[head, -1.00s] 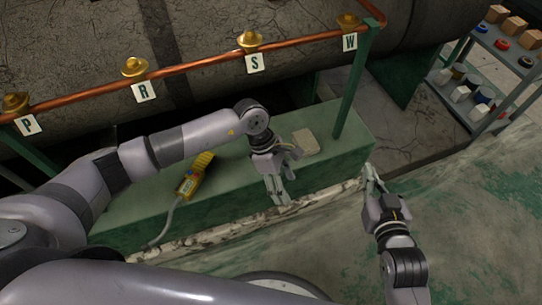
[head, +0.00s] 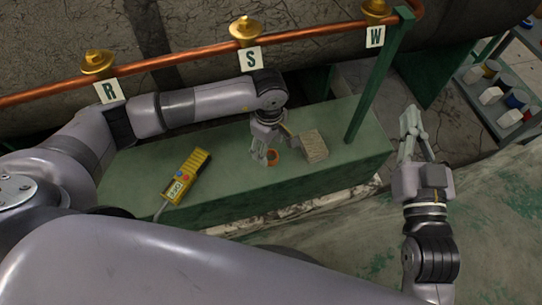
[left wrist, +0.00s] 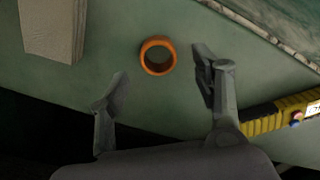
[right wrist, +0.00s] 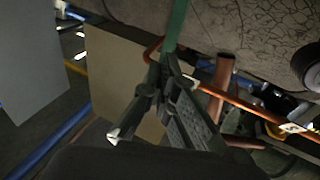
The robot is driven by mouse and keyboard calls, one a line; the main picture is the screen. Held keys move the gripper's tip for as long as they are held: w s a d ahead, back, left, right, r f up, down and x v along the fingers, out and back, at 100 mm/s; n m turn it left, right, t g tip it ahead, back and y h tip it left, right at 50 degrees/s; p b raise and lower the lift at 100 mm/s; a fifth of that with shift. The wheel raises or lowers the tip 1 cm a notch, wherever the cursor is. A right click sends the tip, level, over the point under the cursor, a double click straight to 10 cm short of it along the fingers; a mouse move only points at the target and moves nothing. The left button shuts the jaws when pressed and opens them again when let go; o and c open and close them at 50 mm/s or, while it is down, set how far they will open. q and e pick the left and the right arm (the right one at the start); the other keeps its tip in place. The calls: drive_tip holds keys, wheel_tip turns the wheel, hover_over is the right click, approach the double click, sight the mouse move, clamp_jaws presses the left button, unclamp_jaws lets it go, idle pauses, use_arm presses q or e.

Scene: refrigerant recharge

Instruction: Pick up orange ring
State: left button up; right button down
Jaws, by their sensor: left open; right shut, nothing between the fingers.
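The orange ring (left wrist: 158,56) lies on the green bench top in the left wrist view, just beyond and between my open left fingers (left wrist: 160,95). In the head view the ring (head: 271,157) is partly hidden by my left gripper (head: 264,153), which points down at it. The left gripper holds nothing, and the ring is apart from its fingers. My right gripper (head: 409,122) is up at the right of the bench, shut and empty. It also shows in the right wrist view (right wrist: 163,75).
The green bench (head: 225,180) also carries a beige block (head: 313,146) right of the ring and a yellow meter (head: 187,176) to the left. A green post (head: 372,85) and a copper pipe (head: 190,60) with brass valves stand behind. A shelf (head: 482,100) is at far right.

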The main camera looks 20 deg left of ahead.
sight(270, 159)
use_arm(q)
wheel_tip(270, 159, down, 4)
drive_tip(key=shift+r+b, duration=0.15)
drive_tip(key=shift+b, duration=0.45)
drive_tip(key=shift+f, duration=0.35)
use_arm(e)
wheel_tip(270, 159, up, 7)
drive_tip(key=s+t+y, duration=0.1)
drive_tip(key=s+t, duration=0.1)
drive_tip(key=t, duration=0.2)
drive_tip(key=shift+a+f+y, duration=0.15)
drive_tip(key=shift+a+y, duration=0.05)
drive_tip(key=shift+y, duration=0.1)
use_arm(q)
drive_tip(key=c, duration=0.9)
drive_tip(key=shift+r, duration=0.2)
drive_tip(key=shift+c, duration=0.2)
use_arm(e)
drive_tip(key=shift+f, duration=0.1)
